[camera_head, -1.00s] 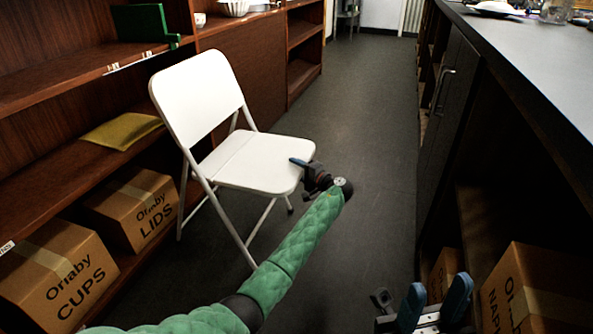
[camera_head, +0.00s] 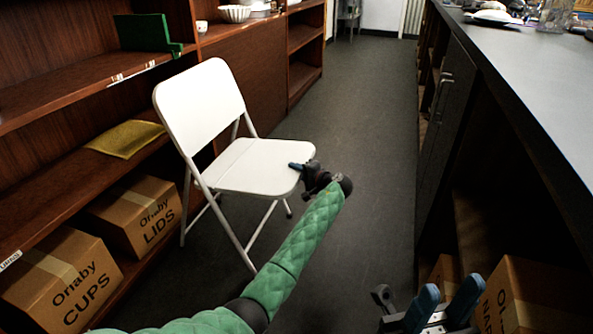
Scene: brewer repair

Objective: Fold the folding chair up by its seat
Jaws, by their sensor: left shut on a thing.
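A white folding chair (camera_head: 198,104) stands unfolded on the dark floor at the left, in front of the wooden shelves. Its seat (camera_head: 255,165) is down, close to level. My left gripper (camera_head: 298,166) is at the front right edge of the seat and is shut on that edge. One blue fingertip shows on top of the seat; the other is hidden beneath it. My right gripper (camera_head: 447,303) is at the bottom right of the view, away from the chair. Its two blue fingers stand apart with nothing between them.
Wooden shelves line the left, with cardboard boxes marked CUPS (camera_head: 62,282) and LIDS (camera_head: 137,214) on the lowest shelf. A counter (camera_head: 540,90) runs along the right, with another box (camera_head: 540,290) under it. The aisle floor (camera_head: 370,110) between is clear.

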